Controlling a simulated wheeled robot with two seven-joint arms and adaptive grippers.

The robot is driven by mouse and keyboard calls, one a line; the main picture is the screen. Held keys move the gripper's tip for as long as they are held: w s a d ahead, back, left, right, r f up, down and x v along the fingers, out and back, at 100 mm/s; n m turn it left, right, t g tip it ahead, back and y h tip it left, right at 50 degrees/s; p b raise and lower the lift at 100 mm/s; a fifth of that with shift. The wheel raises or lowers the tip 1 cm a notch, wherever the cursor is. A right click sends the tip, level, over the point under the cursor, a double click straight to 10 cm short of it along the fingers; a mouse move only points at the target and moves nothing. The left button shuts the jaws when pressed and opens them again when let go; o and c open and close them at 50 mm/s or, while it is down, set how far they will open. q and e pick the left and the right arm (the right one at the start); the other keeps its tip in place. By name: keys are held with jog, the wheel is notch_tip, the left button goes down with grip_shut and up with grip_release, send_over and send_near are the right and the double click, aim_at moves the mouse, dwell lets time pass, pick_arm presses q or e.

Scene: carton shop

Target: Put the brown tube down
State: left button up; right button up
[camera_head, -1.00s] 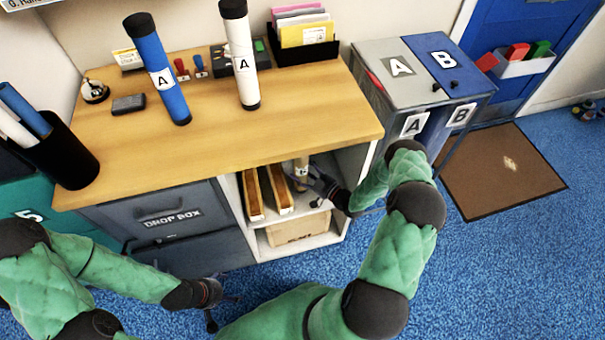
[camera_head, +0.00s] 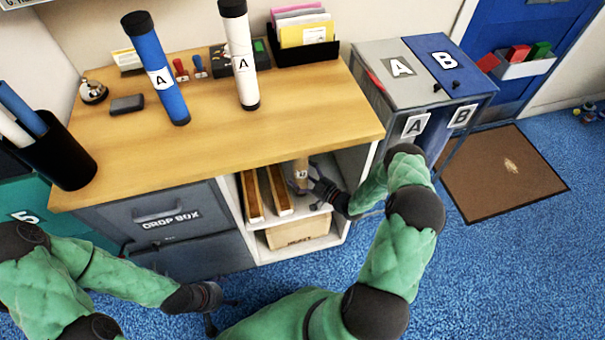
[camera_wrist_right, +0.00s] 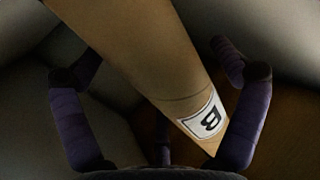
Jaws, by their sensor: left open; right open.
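The brown tube (camera_head: 301,174) stands in the right part of the open upper shelf compartment under the counter; its top is hidden by the counter's edge. In the right wrist view the tube (camera_wrist_right: 150,45) crosses the picture at a slant, with a white "B" label (camera_wrist_right: 207,119) near its lower end. My right gripper (camera_head: 318,188) is open at the tube, its fingers spread on both sides of it. I cannot tell whether a finger touches it. My left gripper (camera_head: 222,310) is open and empty, low over the blue floor, partly hidden.
Two long wooden trays (camera_head: 279,190) sit left of the tube in the compartment. A box (camera_head: 300,232) is on the shelf below. A blue tube (camera_head: 158,72) and a white tube (camera_head: 239,60) stand on the counter (camera_head: 200,140). The A/B bins (camera_head: 418,75) stand at the right.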

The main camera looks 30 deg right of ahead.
jog(key=p+v, duration=0.3)
jog(key=v, duration=0.9)
jog(key=shift+d+r, duration=0.1)
jog(key=shift+r, duration=0.05)
